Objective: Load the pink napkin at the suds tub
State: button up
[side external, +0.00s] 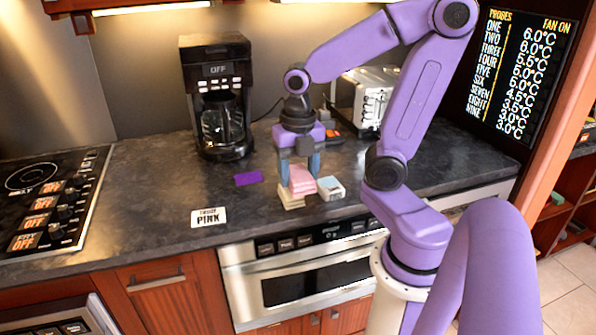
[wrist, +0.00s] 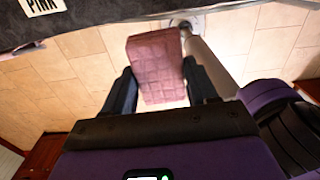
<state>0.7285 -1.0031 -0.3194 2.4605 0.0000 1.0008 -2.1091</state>
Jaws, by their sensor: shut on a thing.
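My gripper (side external: 300,178) is above the dark counter, just in front of the coffee maker's right side. It is shut on the pink napkin (side external: 302,183), which sits between its two fingers. In the wrist view the napkin (wrist: 156,62) is a dusky pink folded block between the dark fingertips (wrist: 158,75). A cream stack (side external: 291,200) lies just below and left of the napkin, and a pale blue-white stack (side external: 331,188) lies to its right. I cannot tell whether the napkin touches them. I cannot make out a suds tub in either view.
A card reading "PINK" (side external: 208,217) lies near the counter's front edge, and a flat purple piece (side external: 248,178) lies behind it. A coffee maker (side external: 218,95), toaster (side external: 375,98) and cooktop (side external: 45,205) surround bare counter. A microwave drawer (side external: 318,280) is below, apparently shut.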

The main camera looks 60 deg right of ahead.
jog(key=w+d+f+m, duration=0.2)
jog(key=d+m, duration=0.3)
jog(key=d, duration=0.3)
jog(key=m, duration=0.4)
send_over(328, 182)
jog(key=shift+f, duration=3.55)
jog(key=shift+f, duration=0.5)
notch_tip(328, 182, up, 7)
jog(key=shift+w, duration=0.1)
